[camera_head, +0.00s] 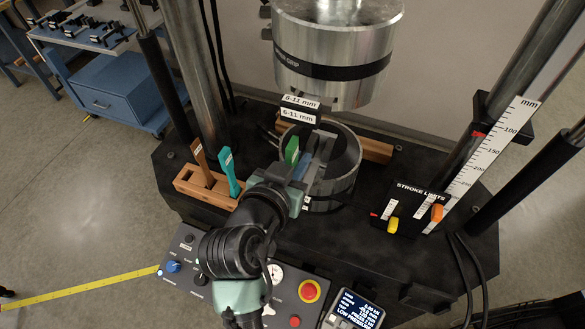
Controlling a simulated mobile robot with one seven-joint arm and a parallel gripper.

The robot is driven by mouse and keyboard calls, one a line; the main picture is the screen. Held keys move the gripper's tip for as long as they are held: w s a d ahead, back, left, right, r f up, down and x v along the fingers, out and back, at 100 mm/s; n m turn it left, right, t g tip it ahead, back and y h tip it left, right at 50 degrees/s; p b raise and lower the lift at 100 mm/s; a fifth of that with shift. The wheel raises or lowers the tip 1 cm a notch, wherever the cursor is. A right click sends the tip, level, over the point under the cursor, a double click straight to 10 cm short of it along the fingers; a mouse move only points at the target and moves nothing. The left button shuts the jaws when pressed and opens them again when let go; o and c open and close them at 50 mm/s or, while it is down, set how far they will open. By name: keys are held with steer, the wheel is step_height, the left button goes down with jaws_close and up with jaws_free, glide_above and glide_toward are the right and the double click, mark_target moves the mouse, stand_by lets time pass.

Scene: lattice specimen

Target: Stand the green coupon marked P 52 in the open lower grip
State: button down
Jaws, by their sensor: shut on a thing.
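The green coupon (292,150) shows as a short green piece at the end of my arm, at the left side of the lower grip's opening. Its marking cannot be read here. My gripper (297,164) is shut on it, and the gripper's body hides much of the piece. The lower grip (347,185) is a round metal housing with an open top and a dark inside. The gripper reaches over its left front rim. Whether the coupon's lower end is inside the jaws or above them is hidden.
The metal upper grip (330,72) hangs just above and behind. A wooden rack (190,184) with a brown coupon (201,158) and a teal coupon (231,172) stands at left. A stroke limits panel (405,213) and ruler are at right. The control panel (181,268) is in front.

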steer(key=w+d, duration=0.2)
steer(key=w, duration=0.4)
steer(key=shift+w+b, duration=0.25)
steer(key=shift+b, duration=0.1)
steer(key=shift+d, duration=0.1)
steer(key=shift+w+d+b, duration=0.25)
steer(key=shift+w, duration=0.55)
steer(key=shift+w+d+b, duration=0.25)
steer(key=shift+w, duration=0.5)
steer(key=shift+w+d+b, duration=0.25)
steer(key=shift+w, duration=0.65)
